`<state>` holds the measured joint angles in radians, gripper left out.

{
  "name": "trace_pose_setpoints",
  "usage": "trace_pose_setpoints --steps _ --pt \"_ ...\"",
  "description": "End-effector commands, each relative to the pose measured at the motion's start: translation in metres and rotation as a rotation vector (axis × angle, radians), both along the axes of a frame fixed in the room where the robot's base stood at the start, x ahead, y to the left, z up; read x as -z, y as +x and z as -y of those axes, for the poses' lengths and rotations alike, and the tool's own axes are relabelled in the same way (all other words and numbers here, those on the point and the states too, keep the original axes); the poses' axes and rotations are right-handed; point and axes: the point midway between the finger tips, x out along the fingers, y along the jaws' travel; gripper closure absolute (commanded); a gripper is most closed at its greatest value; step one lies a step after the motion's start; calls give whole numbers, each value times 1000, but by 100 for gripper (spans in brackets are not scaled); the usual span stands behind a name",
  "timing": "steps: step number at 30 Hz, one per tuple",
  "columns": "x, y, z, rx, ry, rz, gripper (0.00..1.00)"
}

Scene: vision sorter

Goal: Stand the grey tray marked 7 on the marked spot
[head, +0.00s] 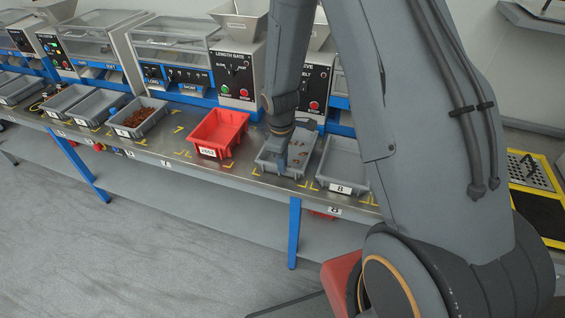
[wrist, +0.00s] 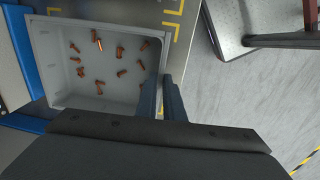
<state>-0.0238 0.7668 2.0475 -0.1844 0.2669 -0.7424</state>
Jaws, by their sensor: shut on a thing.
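The grey tray (head: 268,163) stands between the red tray and the grey tray marked 8, with a few copper-coloured screws inside. Its own number does not show. My gripper (head: 281,160) is shut on one wall of this tray. In the wrist view the tray (wrist: 62,95) fills the upper left, and my gripper (wrist: 163,82) has its two fingers on either side of its right wall. Yellow corner marks (head: 258,171) show on the bench close to the tray's front. I cannot tell whether the tray touches the bench.
The red tray (head: 208,136) is to the left and the grey tray marked 8 (head: 338,187) close on the right. A tray of brown parts (head: 125,131) and other grey trays stand further left. Machines (head: 238,75) line the back. Bare bench (head: 178,125) lies left of the red tray.

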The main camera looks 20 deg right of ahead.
Motion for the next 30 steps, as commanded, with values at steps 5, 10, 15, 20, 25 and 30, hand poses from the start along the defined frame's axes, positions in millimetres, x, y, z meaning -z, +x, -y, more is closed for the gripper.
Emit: trace_pose_setpoints --steps 5,10,15,20,25,30 --pt "2 0 0 0 0 0 74" --pt "2 0 0 0 0 0 73" --pt "-1 0 0 0 0 0 73" --pt "-12 0 -1 1 0 2 73" --pt "-38 -1 -2 0 -1 4 73" --pt "-67 -3 -3 -1 0 4 73"
